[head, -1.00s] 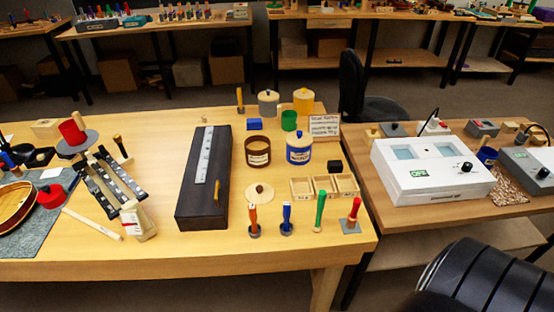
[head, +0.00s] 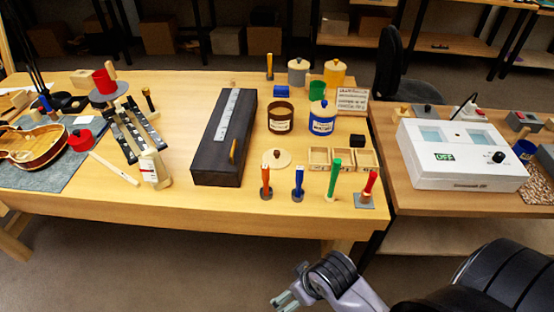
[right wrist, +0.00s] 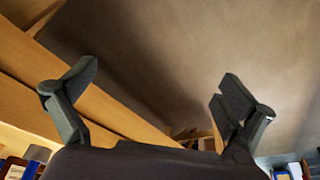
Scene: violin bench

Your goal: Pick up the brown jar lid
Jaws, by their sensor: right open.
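The jar lid (head: 276,159) is a pale round disc with a brown knob. It lies on the bench top in front of the open brown jar (head: 281,117), whose label faces me. A blue jar (head: 321,118) with its lid on stands to the right of it. My right gripper (head: 285,299) is at the bottom of the head view, off the bench's front edge and well away from the lid. In the right wrist view my right gripper (right wrist: 158,85) is open with nothing between its fingers. My left gripper is not in view.
A long dark case (head: 208,165) lies left of the lid. Upright coloured-handled tools, including an orange one (head: 265,182) and a blue one (head: 298,182), stand in front of it. Small wooden trays (head: 318,159) sit to its right. The front left-centre of the bench is clear.

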